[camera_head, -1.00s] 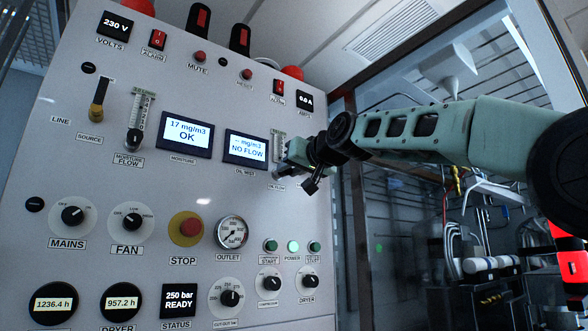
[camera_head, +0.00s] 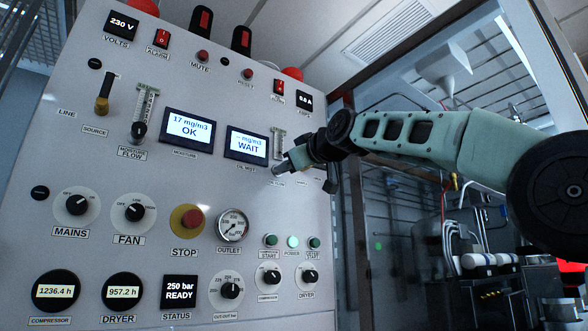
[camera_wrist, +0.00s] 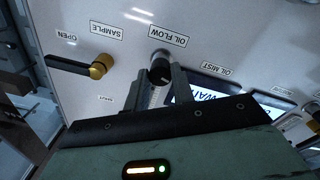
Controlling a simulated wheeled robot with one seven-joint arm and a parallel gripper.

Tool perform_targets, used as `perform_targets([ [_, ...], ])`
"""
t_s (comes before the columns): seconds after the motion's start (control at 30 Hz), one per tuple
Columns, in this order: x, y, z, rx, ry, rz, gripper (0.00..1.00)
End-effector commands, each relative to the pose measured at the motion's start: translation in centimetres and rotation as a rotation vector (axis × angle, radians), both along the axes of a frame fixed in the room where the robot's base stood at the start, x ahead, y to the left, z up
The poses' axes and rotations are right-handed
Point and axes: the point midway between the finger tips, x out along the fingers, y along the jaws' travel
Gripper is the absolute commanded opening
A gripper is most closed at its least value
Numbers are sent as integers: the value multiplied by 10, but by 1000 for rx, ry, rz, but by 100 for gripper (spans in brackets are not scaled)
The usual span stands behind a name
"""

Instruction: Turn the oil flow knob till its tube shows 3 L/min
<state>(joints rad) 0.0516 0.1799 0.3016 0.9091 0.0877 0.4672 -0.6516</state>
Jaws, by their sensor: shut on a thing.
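The black oil flow knob (camera_wrist: 160,73) sits below its OIL FLOW label in the wrist view. My gripper (camera_wrist: 162,79) has its two fingers on either side of the knob and is shut on it. The oil flow tube (camera_wrist: 152,97) shows partly between the fingers; its level cannot be read. In the head view the upper part of the tube (camera_head: 278,143) shows above my gripper (camera_head: 281,168), which hides the knob there. The oil mist display (camera_head: 246,145) reads "-- mg/m3 WAIT".
The moisture flow tube and knob (camera_head: 139,131) and the moisture display (camera_head: 188,131), reading 17 mg/m3 OK, are to the left. A sample lever (camera_wrist: 98,68) stands beside the oil flow knob in the wrist view. Start and stop buttons lie below my gripper.

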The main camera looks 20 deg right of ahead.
Motion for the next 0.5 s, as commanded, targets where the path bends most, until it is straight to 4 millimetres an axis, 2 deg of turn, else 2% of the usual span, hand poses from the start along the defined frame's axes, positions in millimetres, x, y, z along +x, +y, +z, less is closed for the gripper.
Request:
perform_targets([
  [0.5,2,-6,-1,-394,-125,-11,2],
])
